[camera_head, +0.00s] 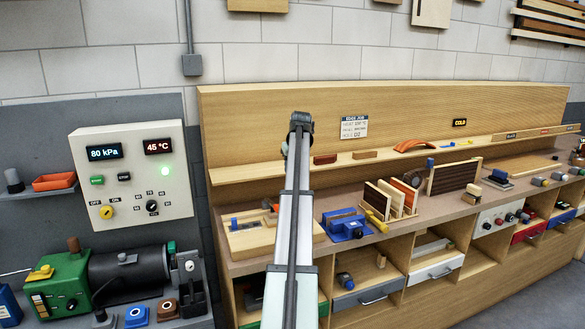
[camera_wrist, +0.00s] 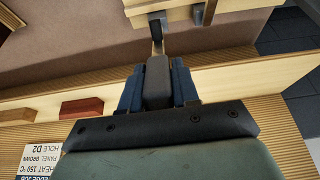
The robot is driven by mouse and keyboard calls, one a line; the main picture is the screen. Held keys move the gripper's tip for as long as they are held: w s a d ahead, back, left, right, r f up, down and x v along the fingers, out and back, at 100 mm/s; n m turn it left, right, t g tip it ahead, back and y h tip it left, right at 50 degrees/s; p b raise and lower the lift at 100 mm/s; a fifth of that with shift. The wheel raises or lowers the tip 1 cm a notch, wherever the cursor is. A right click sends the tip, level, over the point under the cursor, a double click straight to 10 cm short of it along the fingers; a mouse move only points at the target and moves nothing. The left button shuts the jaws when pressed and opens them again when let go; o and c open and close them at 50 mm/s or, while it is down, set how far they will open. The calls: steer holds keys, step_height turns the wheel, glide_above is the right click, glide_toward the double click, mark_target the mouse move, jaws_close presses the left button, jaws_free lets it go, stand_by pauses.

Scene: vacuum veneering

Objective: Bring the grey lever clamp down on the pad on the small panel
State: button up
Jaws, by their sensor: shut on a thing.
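In the wrist view my gripper (camera_wrist: 157,88) has its two dark blue fingers closed on the grey handle (camera_wrist: 156,78) of the lever clamp. A thin dark metal bar (camera_wrist: 157,32) runs from the handle toward a pale wooden board (camera_wrist: 170,6) at the top edge. The pad cannot be made out there, and the clamp's tip is cut off or hidden. In the head view a wooden board (camera_head: 245,241), which may carry the small panel, lies on the left of the bench with a small dark and orange part (camera_head: 271,206) at its back. My gripper is hidden behind my arm there.
A shelf ledge (camera_head: 440,150) runs along the bench's back, with a red block (camera_head: 325,159) and a tan block (camera_head: 365,154) near my arm. A blue device (camera_head: 347,226) and a rack of upright panels (camera_head: 391,202) stand to the right. The control box (camera_head: 132,170) is left.

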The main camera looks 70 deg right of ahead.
jaws_close()
steer(key=shift+s+a+f, duration=0.25)
steer(key=shift+s+a, duration=0.2)
steer(key=shift+a, duration=0.1)
steer(key=shift+s+a+f+t+h, duration=1.05)
steer(key=shift+f+t+h, duration=0.25)
steer(key=shift+f, duration=0.35)
steer(key=shift+s+a+f+t+h, duration=1.05)
steer(key=shift+f+t+h, duration=0.25)
steer(key=shift+f, duration=0.4)
steer(key=shift+s+a+f+t+h, duration=1)
steer(key=shift+f+t+h, duration=0.3)
steer(key=shift+f, duration=0.35)
steer(key=o, duration=0.9)
jaws_free()
